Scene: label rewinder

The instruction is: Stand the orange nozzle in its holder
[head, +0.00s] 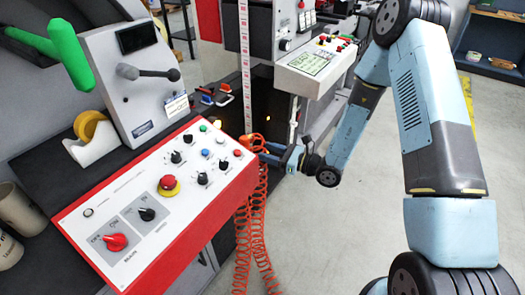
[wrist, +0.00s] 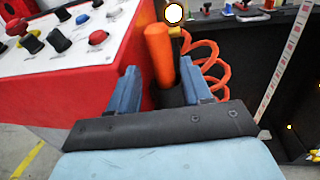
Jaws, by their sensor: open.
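The orange nozzle (wrist: 158,52) stands close to upright in the wrist view, just beyond and between my fingertips. A dark round piece (wrist: 169,98) shows at its lower end; I cannot tell whether this is the holder. My gripper (wrist: 160,66) is open, with one blue finger on each side of the nozzle and no clear contact. In the head view, my gripper (head: 272,152) is at the right end of the control panel. The nozzle is small there, by the top of the orange coiled hose (head: 252,190), and partly hidden.
The red-edged control panel (head: 165,190) with knobs and buttons lies close left of my gripper. The coiled hose also shows right of the nozzle in the wrist view (wrist: 207,62). A white label strip (head: 246,70) hangs behind. The floor at the right is clear.

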